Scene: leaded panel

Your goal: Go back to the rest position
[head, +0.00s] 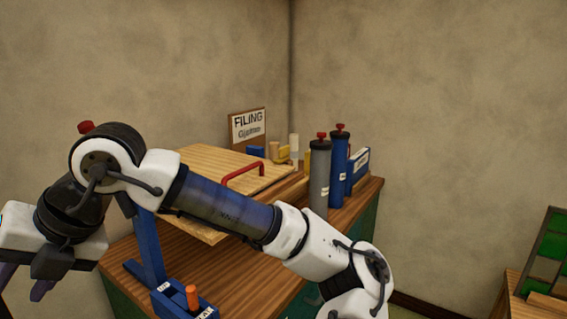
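My gripper (24,283) is at the lower left edge of the head view, pointing down, partly cut off by the frame. Its two purple fingers stand apart with nothing seen between them. It is to the left of the wooden cabinet (235,270), clear of its top. My white and black arm reaches across the front of the cabinet and hides part of its top.
On the cabinet are a wooden board (205,160) with a red handle (243,172), a grey cylinder (319,178), a blue cylinder (340,160), a blue stand (149,250) and a FILING sign (248,125). A green-paned panel (548,250) stands at right.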

